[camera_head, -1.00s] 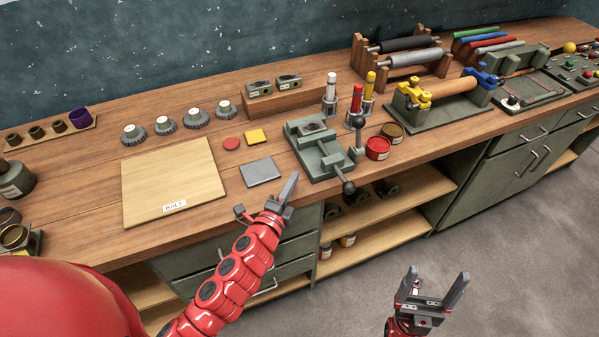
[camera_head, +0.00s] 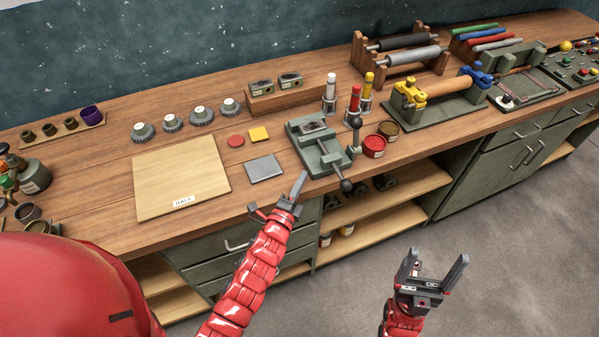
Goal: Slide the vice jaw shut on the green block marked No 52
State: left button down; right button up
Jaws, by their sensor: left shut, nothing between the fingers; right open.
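The green-grey vice (camera_head: 329,160) stands on the bench near its front edge, with a ball-ended handle (camera_head: 346,186) at its front. A small dark-topped grey-green piece (camera_head: 312,125) sits at the vice's far end; I cannot read a mark on it. Two grey-green blocks (camera_head: 262,87) (camera_head: 290,80) with pale labels sit on a wooden riser; their numbers are too small to read. My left gripper (camera_head: 302,180) is shut and empty, just left of the vice's front and apart from it. My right gripper (camera_head: 438,260) is open and empty, in front of the bench over the floor.
Red (camera_head: 373,147) and brown (camera_head: 388,131) tins and marker-like sticks (camera_head: 355,100) stand close right of the vice.

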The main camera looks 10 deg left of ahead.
pick_arm(q)
jog(key=p, duration=0.3)
send_near(307, 142)
jog(key=w+d, duration=0.1)
jog(key=d, duration=0.1)
jog(key=w+d, duration=0.2)
jog(key=shift+d, duration=0.15)
jog(key=shift+w+a+p, duration=0.45)
jog(key=shift+w+p, duration=0.15)
jog(key=shift+w, duration=0.3)
jog(key=shift+w+a+f+p, duration=0.25)
jog(key=shift+w+a+p, duration=0.4)
jog(key=shift+w, duration=0.25)
jog(key=b, duration=0.1)
jog(key=f+b, duration=0.1)
jog(key=shift+w+a+b, duration=0.2)
jog(key=shift+a+b, duration=0.05)
jog(key=shift+b, duration=0.1)
jog(key=shift+r+b, duration=0.25)
jog(key=shift+b, duration=0.1)
jog(key=shift+w+a+r, duration=0.1)
jog(key=shift+r, duration=0.35)
